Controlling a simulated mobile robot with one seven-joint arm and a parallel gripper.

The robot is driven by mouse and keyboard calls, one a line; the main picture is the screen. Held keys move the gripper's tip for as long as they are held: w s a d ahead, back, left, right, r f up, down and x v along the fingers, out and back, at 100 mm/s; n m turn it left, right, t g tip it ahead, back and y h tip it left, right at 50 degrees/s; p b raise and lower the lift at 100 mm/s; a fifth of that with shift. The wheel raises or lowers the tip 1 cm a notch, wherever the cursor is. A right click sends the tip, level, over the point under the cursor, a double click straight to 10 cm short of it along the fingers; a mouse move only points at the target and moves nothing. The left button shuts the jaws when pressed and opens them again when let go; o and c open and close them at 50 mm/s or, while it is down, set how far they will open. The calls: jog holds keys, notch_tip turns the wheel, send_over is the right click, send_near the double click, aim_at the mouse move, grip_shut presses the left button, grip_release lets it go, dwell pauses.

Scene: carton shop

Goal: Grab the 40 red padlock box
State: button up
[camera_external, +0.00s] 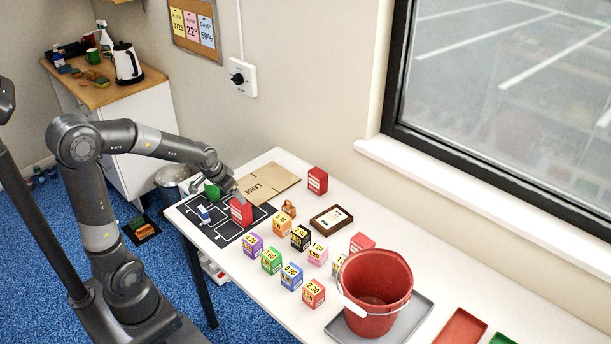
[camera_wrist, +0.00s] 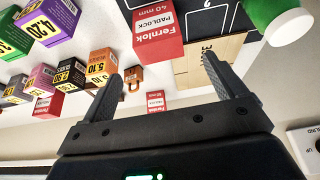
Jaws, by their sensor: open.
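A red Fernlok padlock box (camera_external: 241,212) stands at the right side of the black marked mat. Two similar red boxes stand elsewhere: one at the back by the wall (camera_external: 317,180), also in the wrist view (camera_wrist: 156,103), and one behind the bucket (camera_external: 361,242), also in the wrist view (camera_wrist: 48,105). My gripper (camera_wrist: 163,65) is open and empty. In the external view it is just above and beside the mat's red box, apart from it in the wrist view.
Several price-marked boxes (camera_external: 271,260) stand right of the mat (camera_external: 228,231). A flat cardboard carton (camera_external: 268,184) lies behind the red box, and a green cup (camera_wrist: 290,24) stands near. A red bucket (camera_external: 375,290) on a grey tray blocks the front right.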

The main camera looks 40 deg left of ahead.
aim_at(242, 207)
jog(key=shift+x, duration=5.3)
jog(key=shift+s, duration=0.1)
jog(key=shift+c, duration=0.2)
jog(key=c, duration=1.1)
jog(key=shift+r, duration=0.1)
